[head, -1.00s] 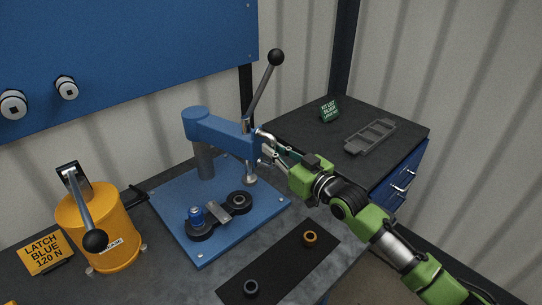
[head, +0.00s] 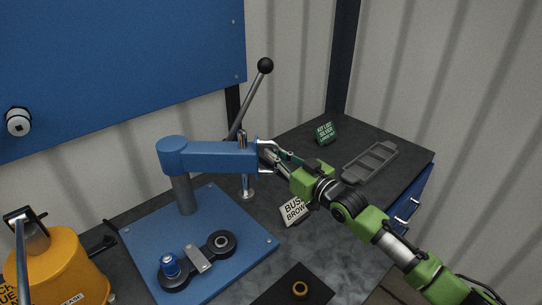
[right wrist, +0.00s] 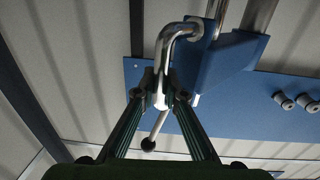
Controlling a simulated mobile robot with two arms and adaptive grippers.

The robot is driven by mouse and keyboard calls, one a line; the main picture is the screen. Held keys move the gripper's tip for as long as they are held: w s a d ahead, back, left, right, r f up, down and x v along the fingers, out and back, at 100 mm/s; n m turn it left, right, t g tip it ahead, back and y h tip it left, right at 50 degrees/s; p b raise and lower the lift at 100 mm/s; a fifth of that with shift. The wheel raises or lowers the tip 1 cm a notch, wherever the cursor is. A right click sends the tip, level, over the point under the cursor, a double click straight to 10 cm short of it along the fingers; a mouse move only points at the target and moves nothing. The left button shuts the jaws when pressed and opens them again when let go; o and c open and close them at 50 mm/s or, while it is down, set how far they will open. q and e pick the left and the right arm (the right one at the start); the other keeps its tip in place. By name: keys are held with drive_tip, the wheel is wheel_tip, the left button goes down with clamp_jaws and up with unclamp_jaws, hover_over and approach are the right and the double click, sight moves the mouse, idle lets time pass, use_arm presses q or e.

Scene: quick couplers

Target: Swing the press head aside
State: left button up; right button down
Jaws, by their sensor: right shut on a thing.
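The blue press head (head: 220,156) reaches right from its grey post (head: 184,195) and hangs over the back edge of the blue base plate (head: 150,238). Its slanted lever ends in a black ball (head: 265,65). My right gripper (head: 264,150) is at the free end of the press head. In the right wrist view, its fingers (right wrist: 163,92) are shut on a bent metal handle (right wrist: 168,42) that sticks out of the head. My left gripper is not in view.
A yellow pot (head: 60,265) stands at the lower left. A black mat with a brass ring (head: 300,289) lies in front.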

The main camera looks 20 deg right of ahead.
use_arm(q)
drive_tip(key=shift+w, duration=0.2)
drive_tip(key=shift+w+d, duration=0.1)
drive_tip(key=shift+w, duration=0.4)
use_arm(e)
drive_tip(key=c, duration=2)
unclamp_jaws()
drive_tip(key=shift+c, duration=0.2)
drive_tip(key=shift+s+f, duration=0.1)
drive_tip(key=shift+s, duration=0.05)
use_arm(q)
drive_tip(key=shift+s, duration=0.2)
use_arm(e)
drive_tip(key=v, duration=1.1)
drive_tip(key=shift+s+d, duration=0.2)
drive_tip(key=shift+s, duration=0.05)
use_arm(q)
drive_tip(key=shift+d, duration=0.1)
